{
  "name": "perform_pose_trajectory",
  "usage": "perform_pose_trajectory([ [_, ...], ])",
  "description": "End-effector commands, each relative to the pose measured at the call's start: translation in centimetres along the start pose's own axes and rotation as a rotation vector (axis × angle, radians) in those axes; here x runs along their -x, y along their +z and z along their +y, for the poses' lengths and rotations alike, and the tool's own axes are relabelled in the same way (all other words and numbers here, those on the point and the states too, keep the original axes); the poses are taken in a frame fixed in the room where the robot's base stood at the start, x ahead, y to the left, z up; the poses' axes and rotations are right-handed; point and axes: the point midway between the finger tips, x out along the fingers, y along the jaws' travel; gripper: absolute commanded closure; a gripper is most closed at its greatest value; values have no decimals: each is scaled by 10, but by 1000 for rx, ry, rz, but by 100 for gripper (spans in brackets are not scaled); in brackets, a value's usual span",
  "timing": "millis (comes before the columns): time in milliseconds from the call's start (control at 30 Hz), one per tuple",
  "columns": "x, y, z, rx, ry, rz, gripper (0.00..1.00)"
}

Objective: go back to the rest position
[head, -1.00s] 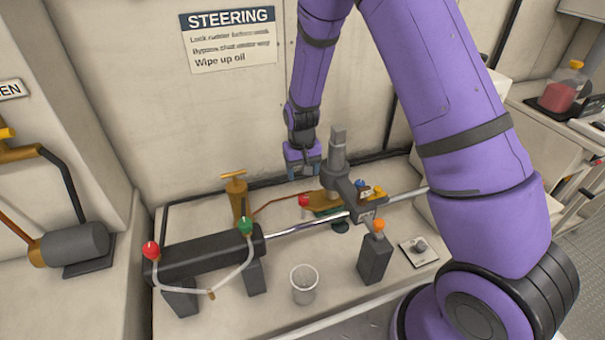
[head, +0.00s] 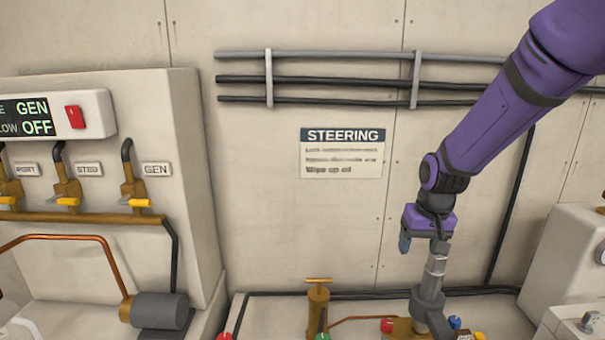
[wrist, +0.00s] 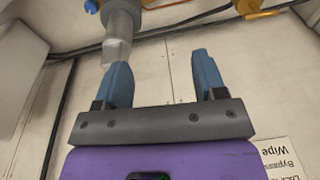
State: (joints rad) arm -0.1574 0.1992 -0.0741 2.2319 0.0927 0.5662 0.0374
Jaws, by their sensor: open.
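My gripper (head: 424,243) hangs from my purple arm at the right of the head view, in front of the wall and close to a grey upright post (head: 432,280). In the wrist view my gripper (wrist: 166,78) has its two blue fingers spread apart with nothing between them. The grey post (wrist: 122,22) shows there by the left finger; I cannot tell whether they touch.
A STEERING sign (head: 342,153) is on the wall left of my arm. Pipes (head: 340,82) run along the wall above. A brass valve (head: 318,305) stands on the bench. A valve panel (head: 95,195) and grey motor (head: 160,310) are at the left.

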Motion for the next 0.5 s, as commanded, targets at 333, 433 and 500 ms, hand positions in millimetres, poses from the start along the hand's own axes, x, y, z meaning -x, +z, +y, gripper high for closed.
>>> perform_pose_trajectory([
  [333, 104, 56, 15, 13, -15, 105, 36],
  [433, 127, 76, 20, 17, -15, 134, 36],
  [500, 142, 91, 22, 20, -13, 156, 36],
])
